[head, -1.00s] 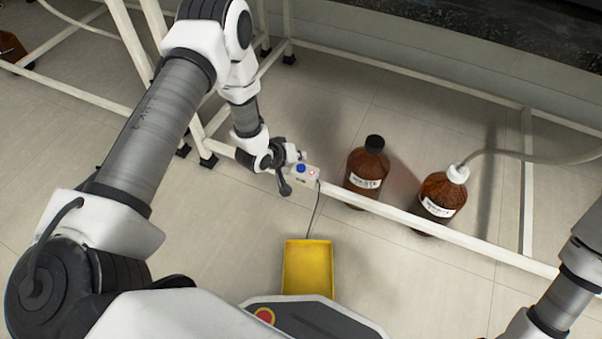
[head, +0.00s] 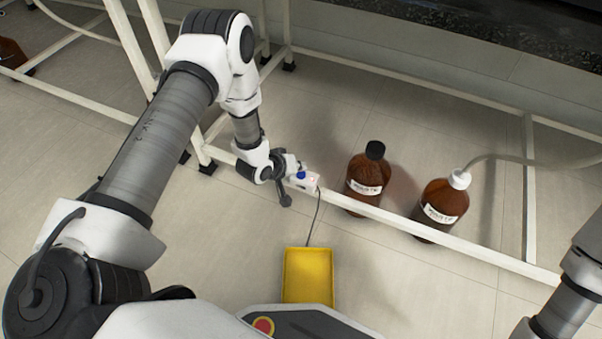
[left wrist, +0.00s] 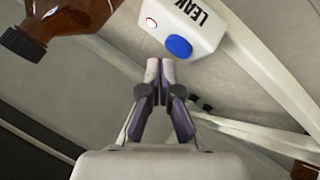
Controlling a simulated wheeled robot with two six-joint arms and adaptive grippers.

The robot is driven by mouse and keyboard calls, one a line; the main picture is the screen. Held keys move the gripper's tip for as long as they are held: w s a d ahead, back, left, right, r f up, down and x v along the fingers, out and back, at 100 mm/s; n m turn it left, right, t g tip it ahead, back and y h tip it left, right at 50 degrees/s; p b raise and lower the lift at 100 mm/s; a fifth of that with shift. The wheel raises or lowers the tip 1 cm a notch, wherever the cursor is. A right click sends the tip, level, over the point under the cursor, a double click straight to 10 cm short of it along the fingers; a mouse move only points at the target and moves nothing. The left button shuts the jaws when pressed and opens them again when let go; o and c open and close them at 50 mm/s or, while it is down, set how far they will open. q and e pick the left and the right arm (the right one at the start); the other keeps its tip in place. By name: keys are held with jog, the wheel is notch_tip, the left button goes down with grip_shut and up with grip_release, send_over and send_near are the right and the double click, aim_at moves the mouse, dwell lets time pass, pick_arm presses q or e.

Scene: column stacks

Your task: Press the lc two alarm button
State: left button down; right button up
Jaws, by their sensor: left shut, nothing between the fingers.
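The alarm box (head: 305,182) is a small white unit on the white frame rail, with a blue button (head: 301,175) on top and a cable hanging down. In the left wrist view the box (left wrist: 201,22) shows the word "LEAK", a small red-ringed light and the blue button (left wrist: 178,46). My left gripper (head: 293,167) is shut and empty, close beside the button. In the left wrist view its fingertips (left wrist: 160,68) are just short of the button in the picture; I cannot tell whether they touch. My right gripper is out of view.
Two brown waste bottles, one with a black cap (head: 368,176) and one with a white cap and hose (head: 441,205), stand behind the rail (head: 480,247). A yellow tray (head: 308,298) lies on the floor in front. Another brown bottle (head: 12,55) is at far left.

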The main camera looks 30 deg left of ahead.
aim_at(299, 175)
pick_arm(q)
jog(key=shift+f, duration=0.1)
dwell(0.5)
jog(key=shift+f, duration=0.3)
jog(key=shift+f+b, duration=0.4)
jog(key=shift+b, duration=0.05)
dwell(0.4)
dwell(0.3)
jog(key=shift+r+p, duration=0.8)
notch_tip(299, 175, up, 5)
jog(key=p, duration=0.4)
jog(key=shift+r, duration=0.1)
